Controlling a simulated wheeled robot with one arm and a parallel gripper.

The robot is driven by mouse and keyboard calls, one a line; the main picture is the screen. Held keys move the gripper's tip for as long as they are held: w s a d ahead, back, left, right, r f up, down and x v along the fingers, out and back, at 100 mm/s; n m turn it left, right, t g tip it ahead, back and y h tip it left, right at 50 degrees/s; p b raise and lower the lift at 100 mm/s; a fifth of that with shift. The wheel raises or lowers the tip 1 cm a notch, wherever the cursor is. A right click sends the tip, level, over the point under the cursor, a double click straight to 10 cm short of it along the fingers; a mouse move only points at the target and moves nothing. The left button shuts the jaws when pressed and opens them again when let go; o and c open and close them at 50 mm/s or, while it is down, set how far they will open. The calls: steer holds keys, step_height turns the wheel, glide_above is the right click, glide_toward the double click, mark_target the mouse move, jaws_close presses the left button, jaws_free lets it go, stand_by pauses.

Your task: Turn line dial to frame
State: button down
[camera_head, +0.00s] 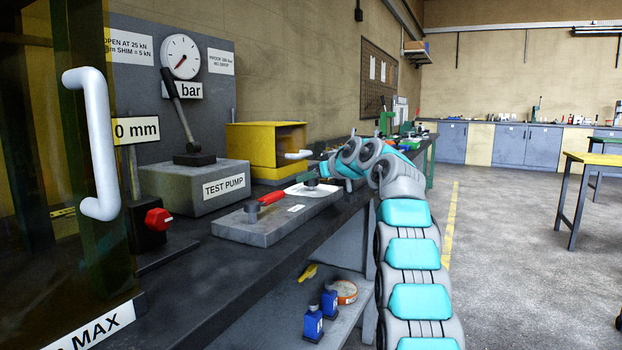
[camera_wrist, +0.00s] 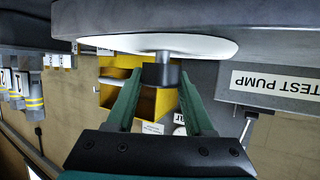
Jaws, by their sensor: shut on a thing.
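The dial is a white disc (camera_head: 318,191) on a grey plate (camera_head: 262,232), with a short dark knob (camera_wrist: 158,75) on a pale stem at its middle. My gripper (camera_head: 316,179) comes in from the right in the head view, at the knob. In the wrist view, which shows the place upside down, my two green fingers (camera_wrist: 160,84) stand on either side of the knob and grip it. The disc also shows in the wrist view (camera_wrist: 200,46). I cannot read any marks on it, so its setting is not visible.
A red-handled lever (camera_head: 271,197) sits left of the dial on the same plate. Behind are the test pump block (camera_head: 195,186), a pressure gauge (camera_head: 181,57) and an open yellow box (camera_head: 250,140). A pale handle (camera_head: 95,140) stands close at left.

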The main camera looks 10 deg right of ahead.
stand_by(0.3)
steer(key=shift+c, duration=1.4)
jaws_free()
steer(key=shift+s, duration=0.1)
steer(key=shift+s+d+r, duration=0.15)
steer(key=shift+s+d, duration=0.2)
steer(key=shift+s, duration=0.2)
steer(key=shift+b+v, duration=0.45)
steer(key=shift+v, duration=2.75)
steer(key=shift+r, duration=0.1)
